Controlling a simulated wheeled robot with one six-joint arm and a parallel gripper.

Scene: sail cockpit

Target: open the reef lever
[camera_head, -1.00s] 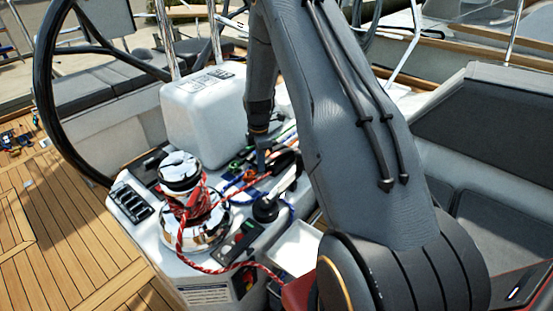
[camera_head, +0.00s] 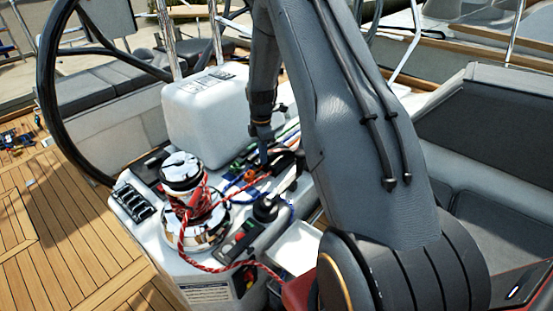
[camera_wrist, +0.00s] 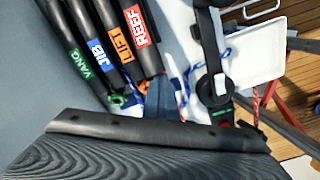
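The reef lever (camera_wrist: 141,28) is a black handle with a red REEF label in the wrist view. It is the rightmost of a row of black levers and lies flat along its neighbours. The lift lever (camera_wrist: 122,42) with an orange label is beside it. In the wrist view a blue-grey finger of my gripper (camera_wrist: 160,98) is just below the end of the reef lever; I cannot tell whether it touches. In the head view my gripper (camera_head: 264,150) points down among the ropes and levers. The finger gap is hidden.
A chrome winch (camera_head: 190,205) wrapped with red rope stands left of my gripper. A white box (camera_head: 208,110) is behind it, and the steering wheel (camera_head: 45,90) is at left. A white tray (camera_wrist: 258,45) and a black winch-like fitting (camera_wrist: 210,85) are right of the levers.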

